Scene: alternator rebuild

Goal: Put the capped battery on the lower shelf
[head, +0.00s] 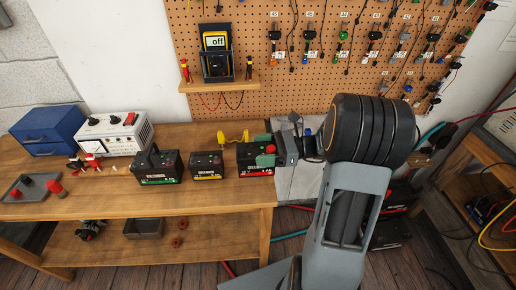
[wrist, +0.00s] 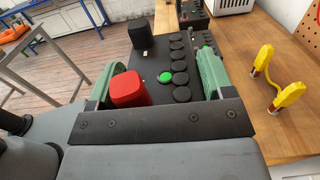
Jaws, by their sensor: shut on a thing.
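A black battery (head: 254,160) with a red stripe is at the right end of the wooden bench top. In the wrist view its top (wrist: 160,58) shows a red cap (wrist: 129,93), a black cap (wrist: 143,35), a row of black plugs and a green dot. My gripper (head: 262,149) is shut on this battery; its green fingers (wrist: 165,80) press on both sides. I cannot tell whether the battery's base touches the bench. The lower shelf (head: 195,257) is under the bench top, open at the front.
A yellow-striped battery (head: 207,167) and a green-striped battery (head: 158,168) stand left of the held one. A yellow-handled tool (wrist: 272,78) lies behind it. The shelf holds a grey bin (head: 143,229), a dark part (head: 90,230) and small brown pieces; its right part is clear.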

